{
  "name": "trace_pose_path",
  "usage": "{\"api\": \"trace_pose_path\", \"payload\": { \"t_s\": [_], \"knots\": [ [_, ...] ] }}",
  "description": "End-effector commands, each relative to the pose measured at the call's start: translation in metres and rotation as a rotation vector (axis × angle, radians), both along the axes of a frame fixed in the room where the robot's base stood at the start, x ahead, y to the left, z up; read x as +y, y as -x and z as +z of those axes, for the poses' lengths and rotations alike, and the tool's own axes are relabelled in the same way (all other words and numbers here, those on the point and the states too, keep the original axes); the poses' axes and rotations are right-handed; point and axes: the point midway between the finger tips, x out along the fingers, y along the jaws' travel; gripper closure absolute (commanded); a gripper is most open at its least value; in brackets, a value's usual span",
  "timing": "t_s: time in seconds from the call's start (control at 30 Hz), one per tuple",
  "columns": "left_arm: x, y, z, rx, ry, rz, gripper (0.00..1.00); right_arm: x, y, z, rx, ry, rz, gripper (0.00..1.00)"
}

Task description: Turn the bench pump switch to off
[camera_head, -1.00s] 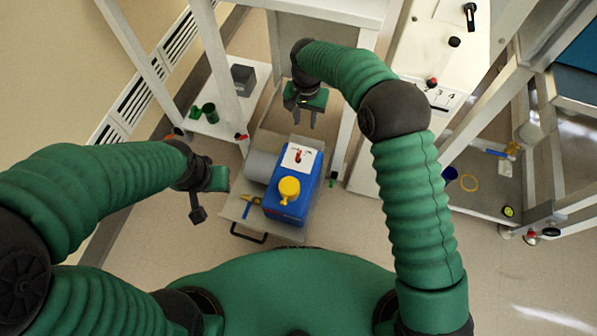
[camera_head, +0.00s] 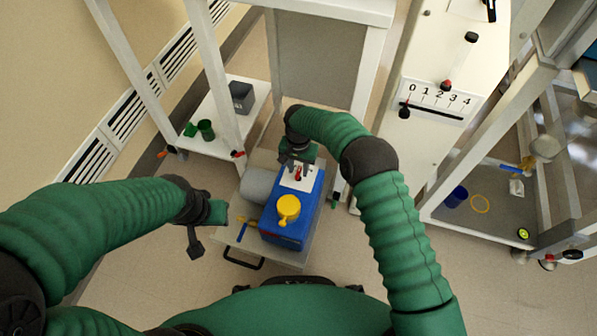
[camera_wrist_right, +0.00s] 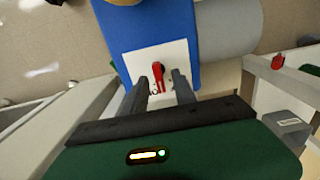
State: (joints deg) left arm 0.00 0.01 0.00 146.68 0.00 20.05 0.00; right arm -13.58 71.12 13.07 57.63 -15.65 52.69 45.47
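The bench pump is a blue box (camera_head: 290,233) with a yellow knob (camera_head: 288,207) on top and a grey cylinder (camera_head: 258,184) at its left. A white plate (camera_head: 312,180) at its far end carries the red switch (camera_head: 298,172). In the right wrist view the red switch (camera_wrist_right: 158,76) stands on the white plate (camera_wrist_right: 137,62). My right gripper (camera_head: 298,166) is over the plate. Its fingers (camera_wrist_right: 160,80) are apart, with the switch between or just beyond their tips; contact cannot be told. My left gripper (camera_head: 203,230) hangs left of the pump, its fingers unclear.
The pump stands on a low cart (camera_head: 313,240) with a black handle (camera_head: 243,259). A white shelf (camera_head: 213,146) with green cups (camera_head: 206,130) and a grey box (camera_head: 241,97) is at the left. A white panel with a 0 to 4 scale (camera_head: 437,101) stands at the right.

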Motion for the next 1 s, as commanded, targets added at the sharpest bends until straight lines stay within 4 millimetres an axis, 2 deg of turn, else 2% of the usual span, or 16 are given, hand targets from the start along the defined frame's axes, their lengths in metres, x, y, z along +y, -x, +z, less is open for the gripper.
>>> {"api": "trace_pose_path", "payload": {
  "t_s": [0.27,0.53,1.0],
  "knots": [
    [0.0000,-0.0001,-0.0007,0.000,0.000,0.000,0.64,0.0000,-0.0001,-0.0026,0.000,0.000,0.000,0.67],
    [0.0000,-0.0001,-0.0007,0.000,0.000,0.000,0.64,0.0000,-0.0001,-0.0025,0.000,0.000,0.000,1.00],
    [0.0000,-0.0001,0.0022,0.000,0.000,0.000,0.64,0.0005,0.0000,-0.0016,0.000,-0.001,0.028,1.00]
  ]
}}
